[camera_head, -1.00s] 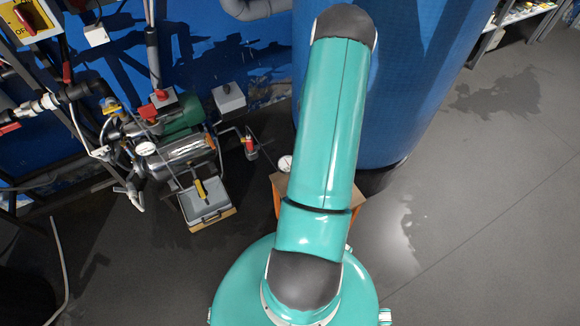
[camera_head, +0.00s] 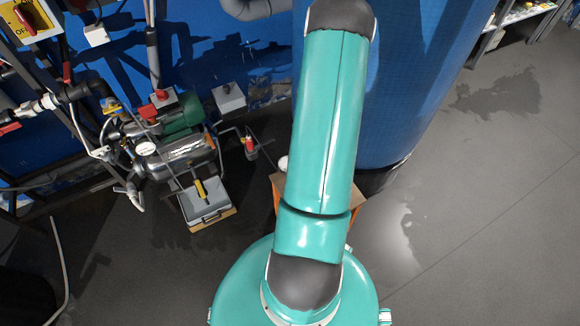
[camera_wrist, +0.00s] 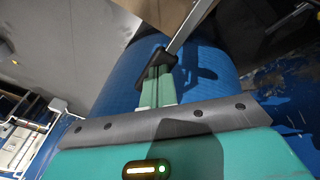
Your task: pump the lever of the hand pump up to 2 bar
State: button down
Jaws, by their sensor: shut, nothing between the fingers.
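A grey metal rod (camera_wrist: 193,22), which looks like the pump lever, runs from the fingertips up to the top edge. In the head view my teal arm hides the gripper and most of what looks like the hand pump. Only a sliver of a white round gauge (camera_head: 283,163) shows beside the arm, and its reading cannot be made out.
A brown and orange box (camera_head: 275,190) stands partly behind my arm. A large blue tank (camera_head: 400,80) rises behind it. At left are a pump with a motor (camera_head: 180,150), pipes and a grey tray (camera_head: 205,207). Grey floor at right is clear.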

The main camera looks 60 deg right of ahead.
jog(key=shift+v, duration=2.7)
jog(key=shift+w+r, duration=0.1)
jog(key=shift+w, duration=0.05)
jog(key=w+a+r+n+t, duration=0.1)
jog(key=w+a+r+n, duration=0.1)
jog(key=w+a+r, duration=0.4)
jog(key=w+a+r+n+t+h, duration=0.1)
jog(key=w+a+r+n, duration=0.1)
jog(key=a+r, duration=0.75)
jog(key=w+a+r+n+t, duration=0.1)
jog(key=w+a+r+n, duration=0.15)
jog(key=a+r, duration=0.5)
jog(key=s+a+r+n+t+y, duration=0.1)
jog(key=s+a+r+n, duration=0.1)
jog(key=a, duration=0.6)
jog(key=s+a+r+n+t+y, duration=0.2)
jog(key=a+r, duration=0.3)
jog(key=a, duration=0.3)
jog(key=s+a+r+n+t+y, duration=0.1)
jog(key=s+a+r+n, duration=0.2)
jog(key=a, duration=0.6)
jog(key=shift+s+r+n+y, duration=0.3)
jog(key=shift+s+r+n, duration=0.05)
jog(key=shift+s+n, duration=0.1)
